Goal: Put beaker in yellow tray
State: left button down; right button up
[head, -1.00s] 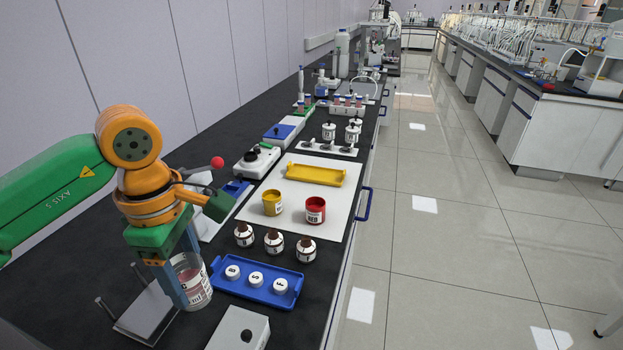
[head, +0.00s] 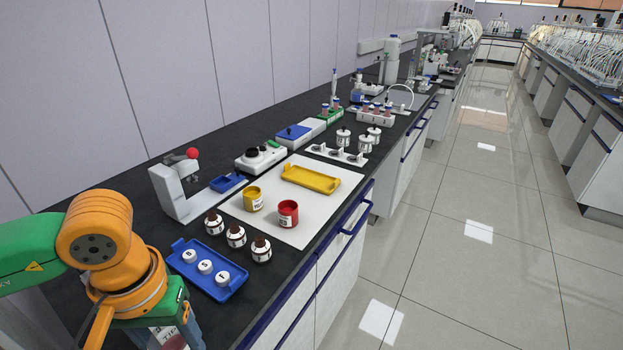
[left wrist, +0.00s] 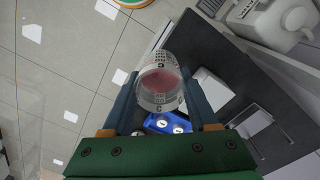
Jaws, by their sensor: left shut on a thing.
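The clear beaker (left wrist: 160,88) with a printed label and a reddish tint inside is held between the two blue fingers of my left gripper (left wrist: 160,82) in the left wrist view. In the head view, my left gripper (head: 175,338) is at the bottom left edge, and only part of the beaker's label (head: 171,338) shows between the fingers. The yellow tray (head: 311,179) lies empty on a white mat (head: 300,228) farther along the bench, well away from the gripper. My right gripper is not in view.
A blue tray (head: 207,268) with several white round weights lies near my gripper. Several brown bottles (head: 236,237) stand beyond it. A yellow cup (head: 253,199) and a red cup (head: 288,214) stand on the mat before the yellow tray. A microscope-like stand (head: 172,190) is at left.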

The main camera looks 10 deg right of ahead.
aim_at(310, 180)
jog(key=i+l+u, duration=0.2)
jog(key=l, duration=0.2)
jog(key=i+l+u, duration=0.15)
jog(key=l, duration=0.25)
jog(key=i+l+u, duration=0.2)
jog(key=l, duration=0.25)
jog(key=i+l+u, duration=0.2)
jog(key=l, duration=0.25)
jog(key=l+u, duration=0.15)
jog(key=l, duration=0.3)
jog(key=l+u, duration=0.2)
jog(key=l, duration=0.3)
jog(key=i+l+u, duration=0.45)
jog(key=l, duration=0.35)
jog(key=i+l+u, duration=0.25)
jog(key=l, duration=0.2)
jog(key=i, duration=0.05)
